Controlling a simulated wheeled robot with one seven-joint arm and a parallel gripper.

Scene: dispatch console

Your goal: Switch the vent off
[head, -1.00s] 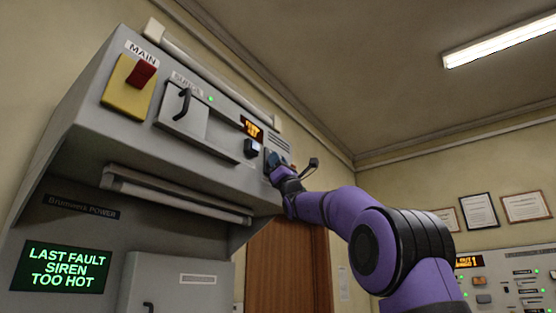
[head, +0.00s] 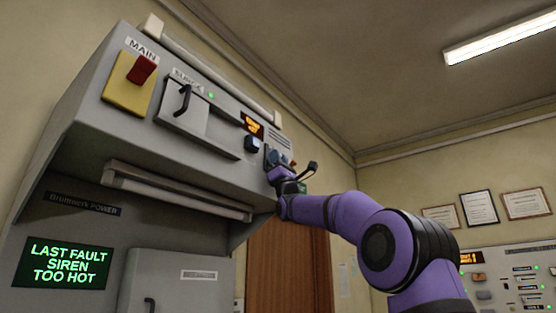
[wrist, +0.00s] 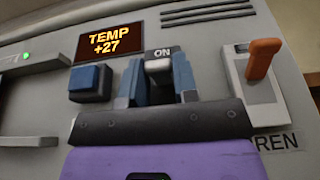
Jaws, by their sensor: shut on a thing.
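In the wrist view a pale grey switch lever (wrist: 159,66) sits under a plate marked ON. My gripper (wrist: 160,82) has its two blue fingers closed on either side of this lever. Its name label is hidden behind my gripper, so I cannot read whether it is the vent switch. In the head view my gripper (head: 277,159) is at the right end of the sloped panel (head: 222,137), and the lever is too small to make out there.
Right of my gripper is a switch with an orange lever (wrist: 262,60), its label partly hidden, ending in "REN". To the left are a blue button (wrist: 90,82) and a display (wrist: 109,42) reading TEMP +27. A red MAIN switch (head: 143,69) is farther left.

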